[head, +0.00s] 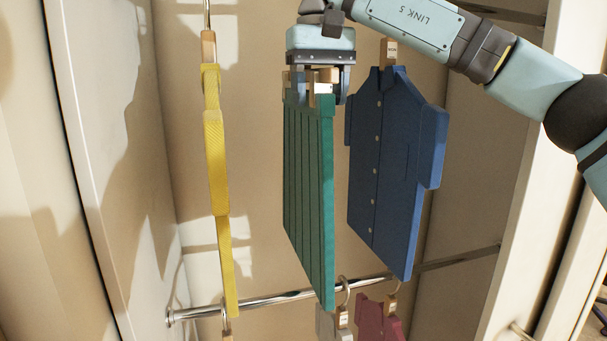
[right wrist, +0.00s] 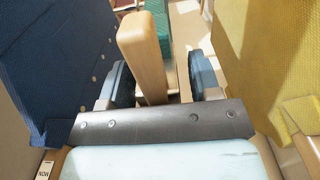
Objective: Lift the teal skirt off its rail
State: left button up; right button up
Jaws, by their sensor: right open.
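The teal skirt (head: 308,195) hangs between a yellow garment and a blue shirt, pleated and roughly upright. My right gripper (head: 318,88) is at its top, with open fingers on either side of the skirt's wooden hanger block (head: 322,78). In the right wrist view the wooden block (right wrist: 144,58) stands between the open fingers (right wrist: 163,82), nearer the left one; whether it touches is unclear. A bit of teal skirt (right wrist: 161,32) shows behind it. The skirt's hook and its place on the upper rail (head: 500,14) are hidden by my right arm. My left gripper is not in view.
The blue shirt (head: 385,170) hangs close on the right, the yellow garment (head: 215,160) on the left with a gap. A lower rail (head: 270,300) holds a white garment (head: 330,325) and a red one (head: 378,318). Closet walls (head: 105,140) enclose both sides.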

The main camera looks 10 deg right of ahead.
jog(key=shift+s, duration=0.1)
jog(key=shift+c, duration=0.2)
jog(key=c, duration=0.3)
grip_shut()
jog(key=shift+r, duration=0.1)
jog(key=shift+r, duration=0.1)
